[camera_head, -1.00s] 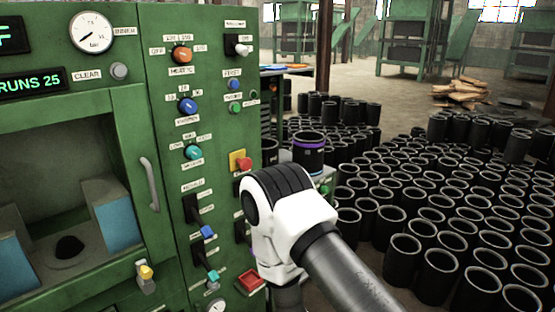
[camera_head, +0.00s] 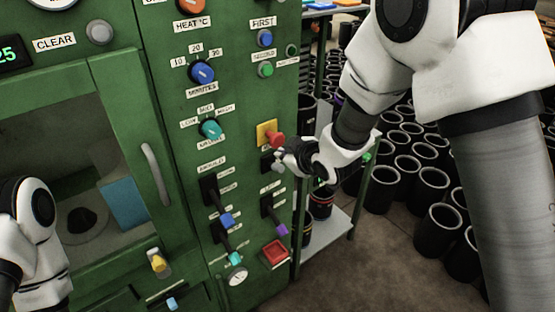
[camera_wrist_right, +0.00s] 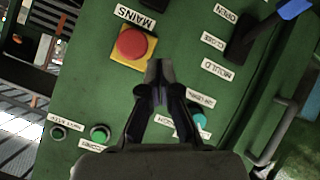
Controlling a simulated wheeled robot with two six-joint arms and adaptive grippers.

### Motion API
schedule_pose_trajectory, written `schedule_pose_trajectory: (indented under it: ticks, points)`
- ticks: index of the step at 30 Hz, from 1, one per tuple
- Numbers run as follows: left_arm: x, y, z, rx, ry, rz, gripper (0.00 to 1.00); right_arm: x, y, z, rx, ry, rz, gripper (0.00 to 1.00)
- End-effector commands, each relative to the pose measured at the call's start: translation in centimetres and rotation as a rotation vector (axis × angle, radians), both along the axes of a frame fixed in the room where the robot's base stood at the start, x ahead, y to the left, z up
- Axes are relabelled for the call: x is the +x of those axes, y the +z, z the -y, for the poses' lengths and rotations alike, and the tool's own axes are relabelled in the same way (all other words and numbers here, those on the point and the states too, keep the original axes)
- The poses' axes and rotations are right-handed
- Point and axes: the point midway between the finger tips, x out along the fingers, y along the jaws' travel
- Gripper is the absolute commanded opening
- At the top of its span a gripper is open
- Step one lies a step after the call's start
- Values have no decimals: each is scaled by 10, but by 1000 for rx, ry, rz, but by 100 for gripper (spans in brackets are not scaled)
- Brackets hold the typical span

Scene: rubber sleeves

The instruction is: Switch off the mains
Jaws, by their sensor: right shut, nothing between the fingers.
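A red round button (camera_head: 277,140) on a yellow plate (camera_head: 265,131) stands out from the green panel. It also shows in the right wrist view (camera_wrist_right: 132,43), with a label reading MAINS (camera_wrist_right: 134,17) beside the plate. My right gripper (camera_head: 281,160) is at the panel, just below the button. In the right wrist view its fingers (camera_wrist_right: 158,72) are shut and empty, with their tips close to the plate's edge; contact cannot be told. A lever with a purple end (camera_head: 282,229) sits lower on the panel. My left arm shows at the left edge; its gripper is out of view.
Blue (camera_head: 203,73) and teal (camera_head: 210,129) knobs, a blue-ended lever (camera_head: 226,220) and a red square button (camera_head: 275,253) crowd the panel. A door handle (camera_head: 156,174) sticks out to the left. Black sleeves (camera_head: 435,226) stand on the floor at right.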

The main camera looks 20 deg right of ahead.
Motion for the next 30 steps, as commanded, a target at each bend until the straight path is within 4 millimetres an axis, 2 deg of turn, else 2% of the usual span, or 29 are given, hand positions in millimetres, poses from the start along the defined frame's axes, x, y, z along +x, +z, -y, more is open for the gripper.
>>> schedule_pose_trajectory:
  ticks: [4, 8, 20, 25, 30]
  points:
    - [0, 1, 0, 0, -1, 1, 40, 3, -2, -1, 0, 0, -1, 0]
    - [0, 7, 0, 0, -1, 1, 40, 16, -9, -3, 0, 0, -1, 0]
    - [0, 32, 0, 0, -1, 1, 40, 86, -54, -19, 1, 1, -2, 0]
    - [0, 42, 0, 0, -1, 1, 40, 79, -78, -2, 2, -1, -4, 0]
    - [0, 43, 0, 0, -1, 1, 40, 78, -87, 3, 1, 0, -2, 0]
